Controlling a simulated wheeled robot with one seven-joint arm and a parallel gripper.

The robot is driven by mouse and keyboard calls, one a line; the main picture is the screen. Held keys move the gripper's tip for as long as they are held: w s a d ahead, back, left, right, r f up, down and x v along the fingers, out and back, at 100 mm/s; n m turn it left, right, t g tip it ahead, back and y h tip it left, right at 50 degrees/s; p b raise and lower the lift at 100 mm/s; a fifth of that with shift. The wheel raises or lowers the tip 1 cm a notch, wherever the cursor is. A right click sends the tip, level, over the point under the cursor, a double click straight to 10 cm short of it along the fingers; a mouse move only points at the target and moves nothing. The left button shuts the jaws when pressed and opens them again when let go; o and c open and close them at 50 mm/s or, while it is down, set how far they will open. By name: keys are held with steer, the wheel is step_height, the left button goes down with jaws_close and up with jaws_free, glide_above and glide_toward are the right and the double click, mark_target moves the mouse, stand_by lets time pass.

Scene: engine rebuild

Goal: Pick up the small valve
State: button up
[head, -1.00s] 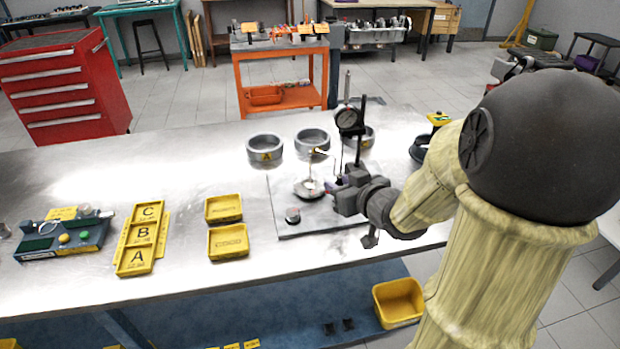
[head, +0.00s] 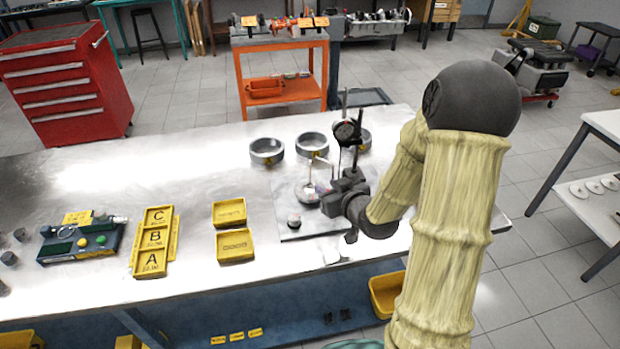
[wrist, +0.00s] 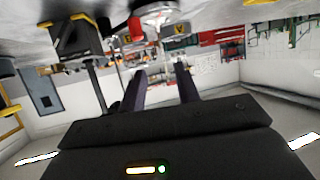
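My gripper (head: 328,188) is low over the grey plate (head: 290,233) on the workbench, pointing left and beside a small round fixture (head: 307,193). A thin pale upright stem (head: 310,172) stands at that fixture; it may be the small valve, but it is too small to tell. In the wrist view the two dark fingers of my gripper (wrist: 162,85) are apart, with no object visible between them. A dial gauge (head: 347,132) on a dark post stands just behind my gripper. The fingertips are partly hidden in the head view.
Metal rings (head: 267,150) stand behind the plate. A small knob-like part (head: 294,221) sits on the plate's front left.

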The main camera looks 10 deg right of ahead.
mark_target(310, 177)
steer(key=p+x, duration=0.1)
steer(key=x, duration=0.6)
steer(key=shift+w+a+f, duration=0.1)
steer(key=shift+p+x, duration=0.9)
steer(key=shift+x, duration=1.65)
steer(key=shift+a, duration=0.15)
jaws_close()
